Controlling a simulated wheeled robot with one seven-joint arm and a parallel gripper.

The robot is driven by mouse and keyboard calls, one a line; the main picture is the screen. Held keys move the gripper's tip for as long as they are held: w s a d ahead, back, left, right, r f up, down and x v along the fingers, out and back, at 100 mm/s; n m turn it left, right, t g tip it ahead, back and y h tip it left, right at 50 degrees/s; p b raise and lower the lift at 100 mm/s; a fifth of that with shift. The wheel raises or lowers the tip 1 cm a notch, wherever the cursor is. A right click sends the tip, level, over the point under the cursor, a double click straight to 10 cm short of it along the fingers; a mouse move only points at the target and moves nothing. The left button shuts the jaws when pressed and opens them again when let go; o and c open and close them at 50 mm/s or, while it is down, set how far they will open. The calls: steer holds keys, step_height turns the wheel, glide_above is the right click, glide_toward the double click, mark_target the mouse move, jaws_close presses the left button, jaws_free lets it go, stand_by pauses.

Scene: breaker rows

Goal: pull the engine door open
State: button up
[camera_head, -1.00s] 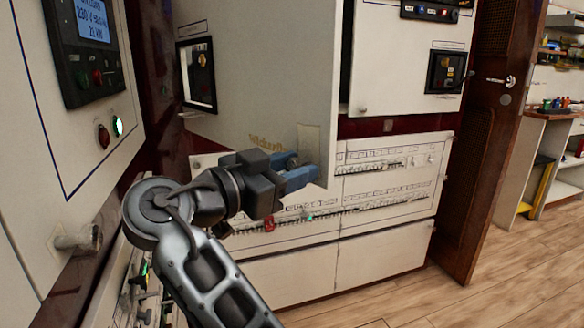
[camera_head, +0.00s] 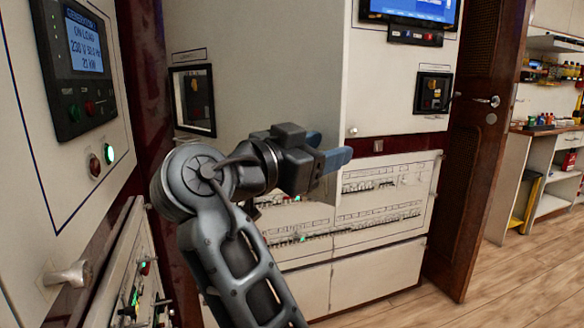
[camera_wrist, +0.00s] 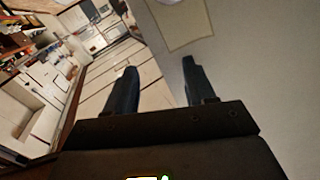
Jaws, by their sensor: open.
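The engine door appears to be the large pale panel (camera_head: 265,90) standing swung out in the middle of the head view, its free edge to the right. My gripper (camera_head: 338,158) is at the lower part of that free edge and hides some of it. In the wrist view the two dark fingers (camera_wrist: 157,88) are apart with nothing held between them. The door face (camera_wrist: 240,70), with a beige label, fills the right side there. The right finger overlaps the door face and the left finger overlaps the floor. I cannot tell whether either finger touches the door.
A control panel with a lit display (camera_head: 85,45) stands close on the left, with a protruding handle (camera_head: 68,275) below. Breaker rows (camera_head: 370,205) lie behind my gripper. A brown door (camera_head: 475,130) stands to the right. The wooden floor (camera_head: 500,280) is clear at the lower right.

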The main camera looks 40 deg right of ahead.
steer(key=s+d+r, duration=0.3)
steer(key=d, duration=0.1)
steer(key=shift+s+d+r, duration=0.25)
steer(key=shift+d, duration=0.1)
